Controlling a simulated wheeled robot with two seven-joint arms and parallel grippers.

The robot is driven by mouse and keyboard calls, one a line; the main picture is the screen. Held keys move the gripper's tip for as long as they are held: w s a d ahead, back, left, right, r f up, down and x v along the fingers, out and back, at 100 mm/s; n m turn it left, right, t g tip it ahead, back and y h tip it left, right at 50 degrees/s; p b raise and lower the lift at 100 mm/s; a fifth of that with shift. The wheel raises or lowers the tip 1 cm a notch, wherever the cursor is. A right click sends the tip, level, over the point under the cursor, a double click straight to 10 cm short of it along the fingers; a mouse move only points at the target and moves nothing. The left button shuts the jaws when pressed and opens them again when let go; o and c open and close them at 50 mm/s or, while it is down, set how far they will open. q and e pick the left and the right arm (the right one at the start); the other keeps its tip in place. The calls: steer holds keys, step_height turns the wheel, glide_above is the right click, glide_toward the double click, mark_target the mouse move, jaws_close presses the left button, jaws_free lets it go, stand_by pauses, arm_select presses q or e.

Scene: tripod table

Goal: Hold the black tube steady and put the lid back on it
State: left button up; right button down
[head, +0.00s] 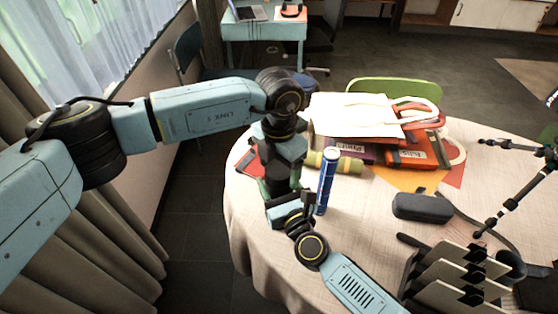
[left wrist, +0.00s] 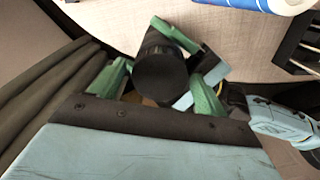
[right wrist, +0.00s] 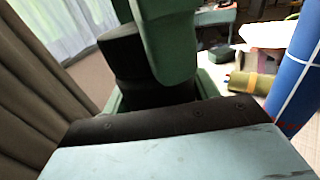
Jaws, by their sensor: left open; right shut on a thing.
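The black tube (right wrist: 160,95) stands between the fingers of my right gripper (right wrist: 160,92), which is shut on it near the table's left edge. In the left wrist view a round dark end (left wrist: 162,75) faces the camera, between the green fingers of my left gripper (left wrist: 158,88). My left gripper is open and comes down from above, one finger on each side of that end. I cannot tell whether this end is the lid or the tube's own top. In the head view my left gripper (head: 279,178) and my right gripper (head: 284,203) are close together and hide most of the tube.
A blue cylinder (head: 326,182) stands upright just right of my grippers. Behind it lie an olive roll (head: 345,163) and stacked books (head: 410,150) with papers. A dark case (head: 421,207), a card rack (head: 455,275) and a small tripod (head: 497,207) occupy the right side.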

arm_select(q)
steer(key=shift+c, duration=0.4)
steer(key=c, duration=0.9)
steer(key=o, duration=1.1)
steer(key=shift+o, duration=0.2)
step_height(320, 180, up, 12)
arm_select(e)
steer(key=shift+c, duration=1.6)
jaws_free()
